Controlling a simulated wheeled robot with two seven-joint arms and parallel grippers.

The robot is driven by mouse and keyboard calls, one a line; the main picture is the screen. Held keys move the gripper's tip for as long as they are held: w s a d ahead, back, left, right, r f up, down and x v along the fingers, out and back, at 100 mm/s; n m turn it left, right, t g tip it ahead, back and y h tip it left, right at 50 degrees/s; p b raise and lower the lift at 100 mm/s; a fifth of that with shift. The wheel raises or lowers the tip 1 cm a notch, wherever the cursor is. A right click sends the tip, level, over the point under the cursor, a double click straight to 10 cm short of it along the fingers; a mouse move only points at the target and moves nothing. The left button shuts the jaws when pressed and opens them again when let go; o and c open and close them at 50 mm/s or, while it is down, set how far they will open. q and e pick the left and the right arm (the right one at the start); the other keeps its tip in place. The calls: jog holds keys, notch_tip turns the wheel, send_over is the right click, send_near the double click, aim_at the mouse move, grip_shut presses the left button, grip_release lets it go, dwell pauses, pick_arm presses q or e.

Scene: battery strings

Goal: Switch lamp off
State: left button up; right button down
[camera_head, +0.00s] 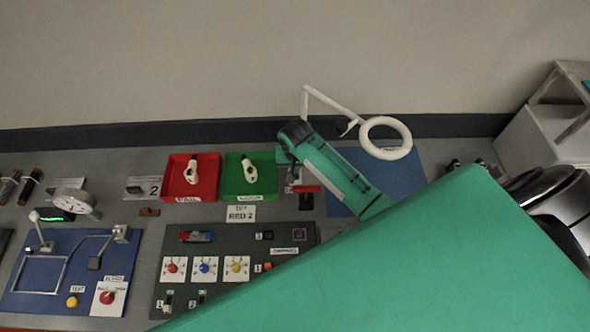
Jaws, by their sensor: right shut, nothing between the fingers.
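A white ring lamp (407,133) on a jointed white arm stands at the back, over a blue mat (408,175). I cannot tell whether its ring is lit, and I cannot make out its switch. My right gripper (290,168) is at the end of my green arm, to the left of the lamp ring and just right of the green tray. It is shut with nothing in it; its fingertips are small and partly hidden. The lamp's base is hidden behind my arm. My left gripper is not in view.
A red tray (208,164) and a green tray (270,160) each hold a pale object. A dark control panel (229,273) with knobs and a blue board (20,299) with a wire track lie in front. A red-topped part (307,188) is close to my right gripper. My green arm hides the right front.

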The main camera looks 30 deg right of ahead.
jog(key=shift+r, duration=2.3)
